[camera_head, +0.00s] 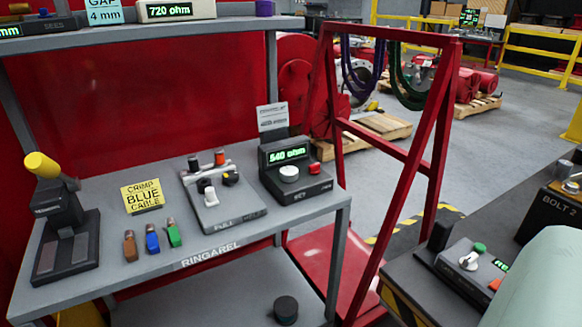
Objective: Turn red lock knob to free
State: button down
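No part is clearly labelled as a red lock knob. The small red parts in view are a red cap (219,157) on the grey pull fixture, a red button (316,168) on the 540 ohm box, and an orange-red part (495,284) on the dark control box (455,268) at the lower right. That box also has a white knob (469,261) and a green button (480,247). I cannot tell which of these is the lock knob. My gripper is not in view. A pale rounded shape at the lower right, probably my arm, hides part of the control box.
A grey bench (300,215) holds a yellow-handled crimp tool (62,225), a grey pull fixture (222,200) and the 540 ohm box (290,180). A red frame (405,205) with hanging cables stands between bench and right-hand table. Open floor (500,120) lies behind.

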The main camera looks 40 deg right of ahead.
aim_at(314, 169)
jog(key=z, duration=1.3)
